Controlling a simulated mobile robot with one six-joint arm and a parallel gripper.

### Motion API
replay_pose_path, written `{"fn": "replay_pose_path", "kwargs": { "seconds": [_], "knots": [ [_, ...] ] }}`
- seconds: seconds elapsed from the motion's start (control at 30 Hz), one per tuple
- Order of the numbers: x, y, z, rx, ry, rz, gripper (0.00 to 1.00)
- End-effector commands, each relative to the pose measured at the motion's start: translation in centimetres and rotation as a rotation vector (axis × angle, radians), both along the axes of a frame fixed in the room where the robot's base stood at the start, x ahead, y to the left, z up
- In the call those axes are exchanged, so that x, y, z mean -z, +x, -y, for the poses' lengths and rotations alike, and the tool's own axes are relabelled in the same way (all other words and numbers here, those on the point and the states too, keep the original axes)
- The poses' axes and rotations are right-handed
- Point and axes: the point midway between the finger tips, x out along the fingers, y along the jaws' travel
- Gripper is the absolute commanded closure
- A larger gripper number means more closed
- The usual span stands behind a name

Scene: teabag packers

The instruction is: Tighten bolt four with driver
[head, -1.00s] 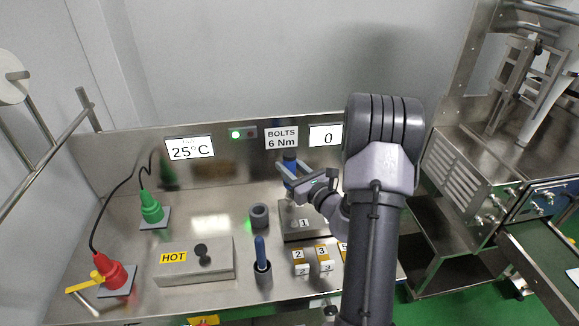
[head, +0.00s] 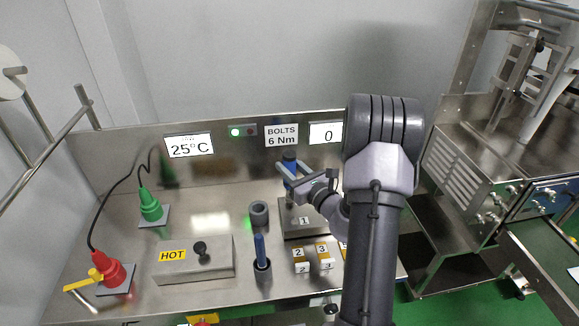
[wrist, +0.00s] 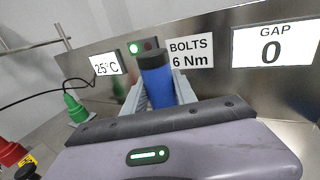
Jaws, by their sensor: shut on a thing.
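My gripper (head: 291,183) is shut on the blue driver with a black cap (head: 289,165), over the back of the steel block (head: 289,222) marked 1. In the wrist view the driver (wrist: 157,82) stands upright between the jaws. The driver's lower end and the bolts on the block are hidden or too small to tell, so I cannot see whether the tip touches bolt four. The sign (head: 281,136) reads BOLTS 6 Nm. The display (head: 327,134) reads 0, labelled GAP in the wrist view.
A blue-handled tool (head: 261,252) stands in a grey holder in front. An empty-looking grey ring holder (head: 259,212) stands left of the block. A HOT box (head: 192,262), green plug (head: 150,207) and red plug (head: 112,272) are left.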

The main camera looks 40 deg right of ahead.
Motion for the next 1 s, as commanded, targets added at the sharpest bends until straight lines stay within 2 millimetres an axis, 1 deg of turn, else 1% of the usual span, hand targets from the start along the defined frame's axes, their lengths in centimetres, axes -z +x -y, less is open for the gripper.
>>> {"fn": "replay_pose_path", "kwargs": {
  "seconds": [0.6, 1.0],
  "knots": [
    [0.96, 0.0, 0.01, 0.0, 0.0, 0.0, 1.0],
    [1.04, -0.01, 0.0, 0.0, 0.0, 0.0, 1.0]
  ]
}}
